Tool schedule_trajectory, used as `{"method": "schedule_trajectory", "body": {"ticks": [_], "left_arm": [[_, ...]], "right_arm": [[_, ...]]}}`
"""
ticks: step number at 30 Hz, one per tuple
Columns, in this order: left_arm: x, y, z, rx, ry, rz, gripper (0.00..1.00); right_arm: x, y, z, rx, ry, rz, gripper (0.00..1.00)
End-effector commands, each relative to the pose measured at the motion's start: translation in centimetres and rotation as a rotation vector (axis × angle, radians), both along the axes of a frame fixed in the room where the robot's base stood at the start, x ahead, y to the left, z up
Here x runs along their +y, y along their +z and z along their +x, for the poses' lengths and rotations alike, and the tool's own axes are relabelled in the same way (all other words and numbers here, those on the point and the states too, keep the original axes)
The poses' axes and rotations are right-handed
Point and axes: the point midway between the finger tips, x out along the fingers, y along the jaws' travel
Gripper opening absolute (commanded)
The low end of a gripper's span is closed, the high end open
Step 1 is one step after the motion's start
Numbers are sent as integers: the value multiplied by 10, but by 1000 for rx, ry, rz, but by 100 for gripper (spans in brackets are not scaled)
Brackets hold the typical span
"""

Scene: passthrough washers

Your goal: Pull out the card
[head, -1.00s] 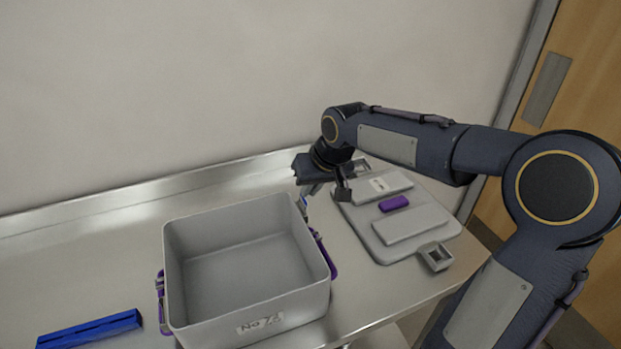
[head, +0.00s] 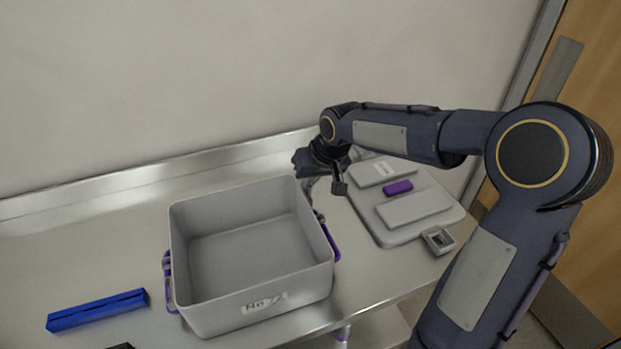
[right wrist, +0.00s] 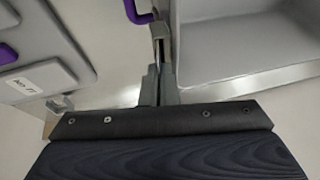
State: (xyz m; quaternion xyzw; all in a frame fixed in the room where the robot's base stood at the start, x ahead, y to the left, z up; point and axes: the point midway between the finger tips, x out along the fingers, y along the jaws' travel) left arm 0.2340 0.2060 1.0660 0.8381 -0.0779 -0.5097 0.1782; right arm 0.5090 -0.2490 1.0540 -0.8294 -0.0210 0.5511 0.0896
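I cannot make out a card for certain in either view. A blue slotted bar (head: 97,310) lies on the steel table at the lower left of the head view. My right gripper (head: 325,187) points down between the open grey box (head: 255,299) and the grey lidded panel, by the box's back right corner. In the right wrist view its narrow fingers (right wrist: 160,84) are close together, just short of the box's latch (right wrist: 160,28). I cannot tell whether they hold anything thin. My left gripper is not recognisable in view.
The box has purple handles, one at its right side (head: 331,243). The flat grey panel (head: 391,231) with a purple grip (head: 398,187) lies to the right. A raised steel edge and wall close the back. The table left of the box is mostly clear.

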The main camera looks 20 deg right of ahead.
Motion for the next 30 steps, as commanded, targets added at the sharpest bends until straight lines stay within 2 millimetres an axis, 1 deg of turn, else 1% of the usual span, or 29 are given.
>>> {"method": "schedule_trajectory", "body": {"ticks": [15,30], "left_arm": [[0,1,0,0,0,0,100],[0,19,0,0,0,0,100]], "right_arm": [[0,2,0,-1,0,0,0],[0,26,0,-2,0,1,0]]}}
